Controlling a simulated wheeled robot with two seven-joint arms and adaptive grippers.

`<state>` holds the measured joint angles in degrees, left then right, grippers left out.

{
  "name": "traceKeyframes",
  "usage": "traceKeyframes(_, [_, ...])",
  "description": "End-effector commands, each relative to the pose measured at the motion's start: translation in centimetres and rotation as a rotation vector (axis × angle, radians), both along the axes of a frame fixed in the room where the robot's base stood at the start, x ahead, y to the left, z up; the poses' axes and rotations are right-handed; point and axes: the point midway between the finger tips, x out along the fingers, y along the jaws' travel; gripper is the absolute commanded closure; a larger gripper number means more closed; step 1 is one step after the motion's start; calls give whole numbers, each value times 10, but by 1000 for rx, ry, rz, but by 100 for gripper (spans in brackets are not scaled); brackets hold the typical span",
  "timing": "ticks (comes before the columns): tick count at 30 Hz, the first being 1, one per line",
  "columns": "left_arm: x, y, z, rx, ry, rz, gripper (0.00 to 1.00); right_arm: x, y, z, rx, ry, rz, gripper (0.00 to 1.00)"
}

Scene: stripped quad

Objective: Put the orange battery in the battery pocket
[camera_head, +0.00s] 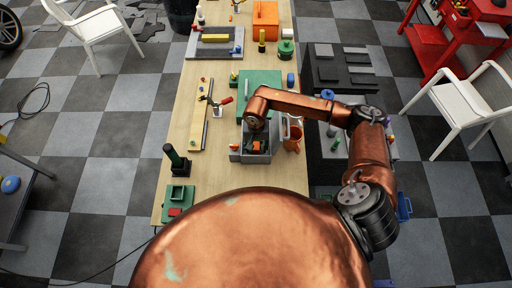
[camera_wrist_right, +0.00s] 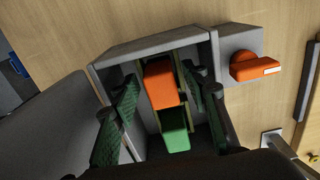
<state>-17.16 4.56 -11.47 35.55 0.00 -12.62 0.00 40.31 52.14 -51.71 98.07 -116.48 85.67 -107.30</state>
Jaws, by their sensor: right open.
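The orange battery (camera_wrist_right: 160,82) lies inside a grey open-topped box (camera_wrist_right: 150,44), which looks like the battery pocket. A green block (camera_wrist_right: 175,130) sits right beside the battery in the same box. In the head view the box (camera_head: 234,156) stands on the wooden bench, with the battery (camera_head: 258,147) showing in it. My right gripper (camera_wrist_right: 162,108) is over the box, its two green-padded fingers apart on either side of the battery and green block. I cannot tell whether the fingers touch them. The battery's lower part is hidden. My left gripper is out of view.
An orange knob (camera_wrist_right: 252,66) sticks out from the box's side. A green plate (camera_head: 262,80) lies behind the box, and an orange container (camera_head: 293,132) stands to its right. A wooden strip with small tools (camera_head: 198,122) lies to the left.

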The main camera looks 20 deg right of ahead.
Motion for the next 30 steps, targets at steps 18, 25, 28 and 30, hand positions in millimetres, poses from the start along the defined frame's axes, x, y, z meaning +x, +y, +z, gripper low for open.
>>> traceKeyframes(18, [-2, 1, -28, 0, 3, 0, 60, 1, 0, 107, 0, -3, -1, 58])
traceKeyframes(25, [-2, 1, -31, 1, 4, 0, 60, 0, 0, 122, 0, 0, 0, 58])
traceKeyframes(28, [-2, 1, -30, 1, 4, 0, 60, 0, 0, 122, 0, 0, 0, 58])
traceKeyframes(30, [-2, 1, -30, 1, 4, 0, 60, 0, 0, 122, 0, 0, 0, 58])
